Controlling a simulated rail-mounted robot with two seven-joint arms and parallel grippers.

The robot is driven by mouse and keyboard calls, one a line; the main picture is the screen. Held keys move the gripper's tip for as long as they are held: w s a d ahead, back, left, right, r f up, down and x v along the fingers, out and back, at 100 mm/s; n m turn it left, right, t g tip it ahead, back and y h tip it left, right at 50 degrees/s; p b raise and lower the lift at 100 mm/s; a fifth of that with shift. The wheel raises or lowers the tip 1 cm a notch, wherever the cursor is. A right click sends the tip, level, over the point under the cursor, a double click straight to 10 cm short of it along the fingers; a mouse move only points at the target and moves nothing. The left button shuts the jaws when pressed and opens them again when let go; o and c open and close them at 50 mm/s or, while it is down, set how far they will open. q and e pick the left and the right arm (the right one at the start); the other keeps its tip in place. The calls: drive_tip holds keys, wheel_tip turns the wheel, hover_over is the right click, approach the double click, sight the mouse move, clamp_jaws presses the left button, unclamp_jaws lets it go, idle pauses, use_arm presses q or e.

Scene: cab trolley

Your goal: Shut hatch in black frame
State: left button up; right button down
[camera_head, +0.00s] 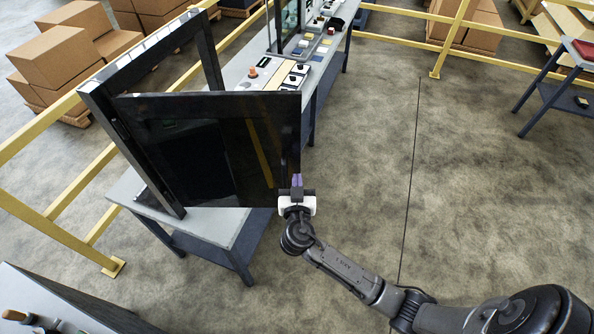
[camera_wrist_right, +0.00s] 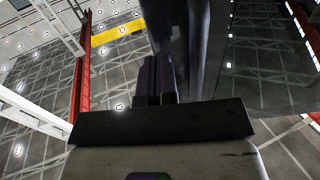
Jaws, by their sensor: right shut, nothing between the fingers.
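The black frame (camera_head: 205,50) stands upright on a grey bench at the left in the head view. The hatch (camera_head: 200,150) is a dark glossy panel joined at the frame's near left post. It stands open, swung out from the frame towards the right. My right gripper (camera_head: 297,181) is shut and empty beside the hatch's free right edge, near its lower part. In the right wrist view the closed fingers (camera_wrist_right: 155,75) point up just left of the dark hatch edge (camera_wrist_right: 190,40). I cannot tell whether they touch it. My left gripper is not in view.
The bench (camera_head: 215,222) runs under the frame. A long table with small devices (camera_head: 290,80) continues behind it. Yellow rails (camera_head: 75,200) and cardboard boxes (camera_head: 60,55) stand at the left. The floor (camera_head: 470,180) to the right is clear.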

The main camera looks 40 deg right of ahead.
drive_tip(key=shift+x, duration=1.3)
